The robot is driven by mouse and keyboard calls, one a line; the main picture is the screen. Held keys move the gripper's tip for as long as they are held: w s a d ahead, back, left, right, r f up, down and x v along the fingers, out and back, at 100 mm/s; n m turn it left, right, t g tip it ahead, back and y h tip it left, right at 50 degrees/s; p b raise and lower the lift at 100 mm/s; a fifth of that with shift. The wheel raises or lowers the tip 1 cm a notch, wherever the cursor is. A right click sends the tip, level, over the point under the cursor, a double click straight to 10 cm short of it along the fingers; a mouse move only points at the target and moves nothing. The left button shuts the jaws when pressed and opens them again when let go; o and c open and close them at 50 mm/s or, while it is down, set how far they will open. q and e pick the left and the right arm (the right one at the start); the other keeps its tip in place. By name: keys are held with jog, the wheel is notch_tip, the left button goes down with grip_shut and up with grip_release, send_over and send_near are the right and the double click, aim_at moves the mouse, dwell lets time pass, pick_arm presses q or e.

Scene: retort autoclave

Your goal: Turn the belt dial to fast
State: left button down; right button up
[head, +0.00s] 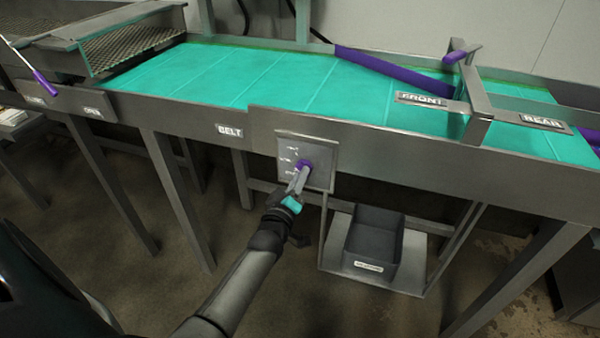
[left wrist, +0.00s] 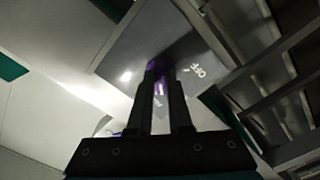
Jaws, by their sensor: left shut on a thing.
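The belt dial (head: 304,165) is a small purple knob on a grey metal plate (head: 318,150) on the conveyor's front side, to the right of the "BELT" label (head: 229,131). My left gripper (head: 300,176) reaches up to the plate and is shut on the dial. In the left wrist view the two fingers (left wrist: 160,92) close around the purple dial (left wrist: 157,66), and an "OFF" mark (left wrist: 197,70) shows beside it. The other marks on the plate are too small to read in the head view, so the dial's setting cannot be told. My right gripper is not in view.
The teal conveyor belt (head: 260,80) runs above the dial plate, with a purple diverter bar (head: 390,70) across it. A dark bin (head: 374,245) sits on a low shelf below right of the dial. Table legs stand on both sides of my arm.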

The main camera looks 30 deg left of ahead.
pick_arm(q)
jog(key=shift+m+p, duration=0.45)
jog(key=shift+m, duration=1.15)
jog(key=c, duration=0.8)
grip_release()
jog(key=shift+c, duration=0.2)
jog(key=shift+s, duration=0.1)
jog(key=p+v, duration=0.2)
jog(key=v, duration=1.3)
jog(key=shift+s+a+f, duration=0.1)
